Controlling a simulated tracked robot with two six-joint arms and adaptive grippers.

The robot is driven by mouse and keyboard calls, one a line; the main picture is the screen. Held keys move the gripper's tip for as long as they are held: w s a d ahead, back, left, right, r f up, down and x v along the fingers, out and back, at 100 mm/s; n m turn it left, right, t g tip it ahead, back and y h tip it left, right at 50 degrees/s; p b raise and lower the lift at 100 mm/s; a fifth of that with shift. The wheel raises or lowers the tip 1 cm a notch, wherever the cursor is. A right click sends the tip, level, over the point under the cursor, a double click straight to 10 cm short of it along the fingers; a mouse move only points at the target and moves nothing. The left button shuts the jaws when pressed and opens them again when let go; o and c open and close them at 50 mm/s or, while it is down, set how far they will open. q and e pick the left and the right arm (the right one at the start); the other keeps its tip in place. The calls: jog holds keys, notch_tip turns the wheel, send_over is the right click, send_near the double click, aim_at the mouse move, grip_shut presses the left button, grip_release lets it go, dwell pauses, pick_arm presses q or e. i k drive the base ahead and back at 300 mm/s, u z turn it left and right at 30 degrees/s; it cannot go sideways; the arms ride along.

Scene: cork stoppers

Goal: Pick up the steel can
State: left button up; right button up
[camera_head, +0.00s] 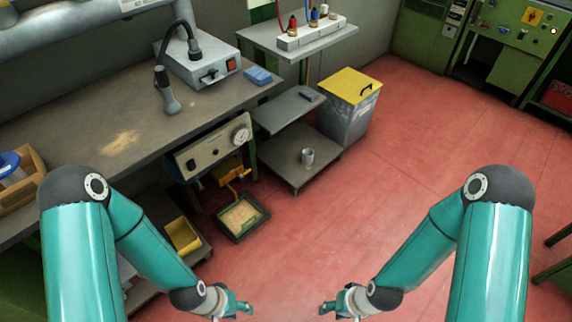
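The steel can (307,157) is a small grey cylinder standing upright on the lower shelf (285,172) of a low grey stand, near the middle of the view. My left gripper (248,309) is at the bottom of the view, left of centre, well nearer to me than the can. My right gripper (324,308) is at the bottom, right of centre, also far from the can. Both grippers point inward toward each other with a gap between them. Their fingers are too small and side-on to tell whether they are open. Neither touches the can.
A grey workbench (75,165) runs along the left. A yellow-lidded bin (350,88) stands right of the low stand. A dark tray (241,217) lies low, left of the stand. The upper shelf (285,118) is behind the can. Red floor (400,170) is clear to the right.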

aim_at(307, 153)
jog(key=z, duration=0.35)
jog(key=i, duration=0.95)
jog(key=u, duration=1.55)
jog(key=i, duration=0.15)
jog(key=z, duration=3.3)
